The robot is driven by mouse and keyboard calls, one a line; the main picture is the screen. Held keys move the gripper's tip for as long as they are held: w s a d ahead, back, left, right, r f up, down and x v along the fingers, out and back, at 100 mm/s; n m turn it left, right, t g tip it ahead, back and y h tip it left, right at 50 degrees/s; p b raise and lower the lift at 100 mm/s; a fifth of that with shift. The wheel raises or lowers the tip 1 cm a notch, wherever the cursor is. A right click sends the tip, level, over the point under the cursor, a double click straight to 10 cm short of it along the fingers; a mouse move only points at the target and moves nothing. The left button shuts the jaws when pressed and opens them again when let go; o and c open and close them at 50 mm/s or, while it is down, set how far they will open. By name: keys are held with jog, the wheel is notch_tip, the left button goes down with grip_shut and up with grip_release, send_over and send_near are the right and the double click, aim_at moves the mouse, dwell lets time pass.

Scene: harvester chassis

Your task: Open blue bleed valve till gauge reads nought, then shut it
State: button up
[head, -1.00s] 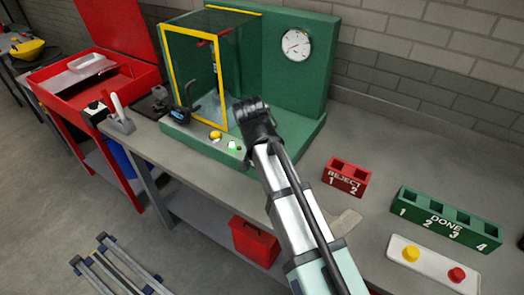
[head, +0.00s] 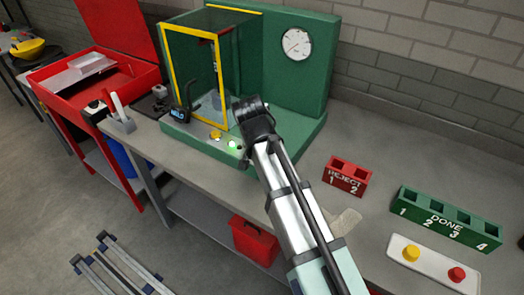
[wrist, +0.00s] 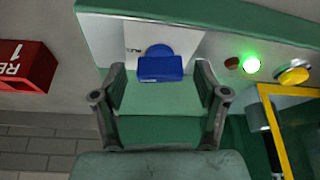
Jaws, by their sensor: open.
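The blue bleed valve (wrist: 161,66) shows in the wrist view, in front of a white label plate on the green rig. My gripper (wrist: 160,77) is open, with one finger on each side of the valve; I see gaps at both sides. In the head view, my arm hides the valve and the fingers. The round white gauge (head: 297,43) is on the rig's green back panel. Its thin needle is too small to read for certain.
A lit green lamp (wrist: 252,66) and yellow button (wrist: 294,74) sit near the valve. The yellow-framed guard (head: 222,85) stands left of my arm. The red REJECT rack (head: 347,177) and green DONE rack (head: 446,220) are on the bench to the right.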

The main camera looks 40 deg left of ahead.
jog(key=v, duration=1.2)
